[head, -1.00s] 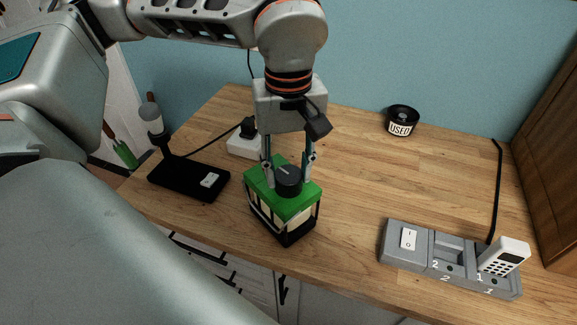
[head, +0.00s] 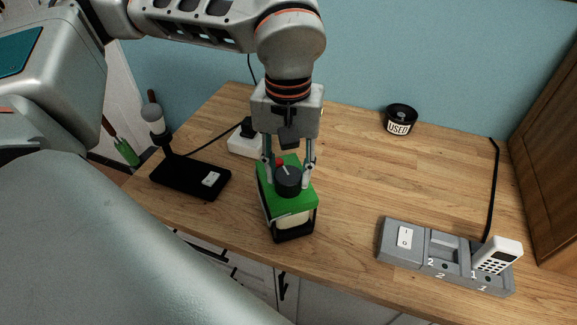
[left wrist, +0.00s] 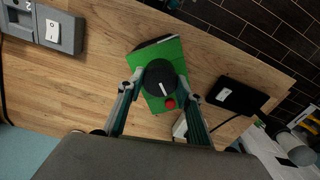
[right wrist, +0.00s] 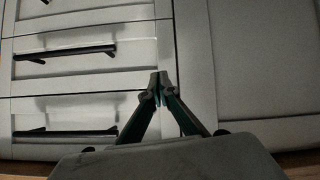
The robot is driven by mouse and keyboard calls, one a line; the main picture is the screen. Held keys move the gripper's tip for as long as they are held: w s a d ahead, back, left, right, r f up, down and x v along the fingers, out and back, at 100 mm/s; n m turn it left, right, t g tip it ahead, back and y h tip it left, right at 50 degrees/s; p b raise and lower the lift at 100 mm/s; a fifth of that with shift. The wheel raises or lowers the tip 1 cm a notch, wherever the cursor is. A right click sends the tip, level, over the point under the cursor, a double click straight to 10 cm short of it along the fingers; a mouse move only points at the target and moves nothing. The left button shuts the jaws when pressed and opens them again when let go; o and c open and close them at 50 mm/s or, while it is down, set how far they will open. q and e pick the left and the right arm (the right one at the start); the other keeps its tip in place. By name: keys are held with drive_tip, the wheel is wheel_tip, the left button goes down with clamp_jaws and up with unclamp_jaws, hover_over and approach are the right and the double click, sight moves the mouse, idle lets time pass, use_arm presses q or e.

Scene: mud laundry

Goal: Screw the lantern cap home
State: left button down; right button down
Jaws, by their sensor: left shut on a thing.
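The lantern (head: 297,218) stands on the wooden counter, with a green top (head: 302,201) and a dark frame around pale sides. Its round dark cap (head: 288,182) sits on the green top and bears a white line. A red dot (left wrist: 170,104) lies on the green top beside the cap, and the white line points roughly towards it. My left gripper (head: 288,172) comes down from above, shut on the cap, one finger at each side; the left wrist view shows the cap (left wrist: 160,78) between them. My right gripper (right wrist: 160,88) is shut and empty before the drawers.
A black base with a white switch (head: 190,177) lies left of the lantern, and a white socket block (head: 245,143) behind it. A grey dock (head: 440,254) holds a white handset (head: 498,256) at right. A "USED" tin (head: 401,120) stands at the back. The middle-right counter is clear.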

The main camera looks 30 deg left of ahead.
use_arm(q)
drive_tip(key=shift+s+a+f+m, duration=0.1)
drive_tip(key=shift+f+m, duration=0.1)
drive_tip(key=shift+m, duration=0.4)
drive_tip(key=shift+m, duration=1.5)
drive_tip(key=shift+m, duration=1.5)
drive_tip(key=c, duration=1.4)
unclamp_jaws()
drive_tip(key=shift+o, duration=0.5)
drive_tip(key=c, duration=0.4)
